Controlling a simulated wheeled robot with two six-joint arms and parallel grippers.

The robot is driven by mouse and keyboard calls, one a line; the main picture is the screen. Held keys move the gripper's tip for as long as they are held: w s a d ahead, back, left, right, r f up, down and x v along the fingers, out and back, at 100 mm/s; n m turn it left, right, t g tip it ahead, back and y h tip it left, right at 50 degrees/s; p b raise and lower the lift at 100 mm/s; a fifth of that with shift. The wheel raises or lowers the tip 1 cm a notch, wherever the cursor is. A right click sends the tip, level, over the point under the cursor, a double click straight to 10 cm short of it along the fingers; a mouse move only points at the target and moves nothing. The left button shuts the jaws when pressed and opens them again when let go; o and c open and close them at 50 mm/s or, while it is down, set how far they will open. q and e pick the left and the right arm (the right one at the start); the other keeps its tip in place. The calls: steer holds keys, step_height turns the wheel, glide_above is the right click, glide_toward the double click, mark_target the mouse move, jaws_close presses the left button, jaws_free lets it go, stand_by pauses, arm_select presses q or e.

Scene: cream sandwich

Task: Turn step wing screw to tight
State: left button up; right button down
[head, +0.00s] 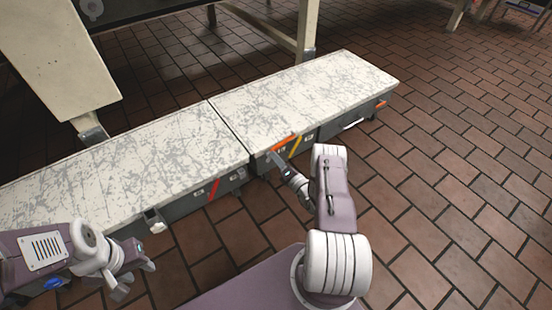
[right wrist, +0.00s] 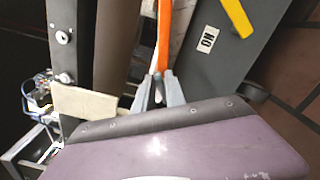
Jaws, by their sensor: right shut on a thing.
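The step (head: 300,95) is a long low unit with a scuffed white top and dark sides, split by a seam. An orange handle (head: 284,143) sits on its front face near the seam. In the right wrist view the orange handle (right wrist: 165,35) runs down to my right gripper (right wrist: 156,88), whose grey fingers are shut on its lower end. In the head view my right gripper (head: 275,160) reaches the step's front edge. I cannot make out separate screw wings. My left gripper (head: 128,283) is low at the left, away from the step's front; its jaw opening is unclear.
A red strip (head: 213,189) and a pale bracket (head: 154,221) are on the left step section. Pale machine legs (head: 308,25) stand behind. Brick floor (head: 450,150) is clear at right.

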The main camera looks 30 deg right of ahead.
steer(key=m, duration=0.3)
steer(key=f+m, duration=0.1)
steer(key=m, duration=0.1)
steer(key=shift+m, duration=0.7)
steer(key=c, duration=1.6)
jaws_free()
steer(key=shift+o, duration=0.2)
steer(key=shift+r, duration=0.1)
steer(key=shift+s, duration=0.15)
steer(key=s+p, duration=0.4)
steer(key=s, duration=0.5)
steer(key=shift+d, duration=0.4)
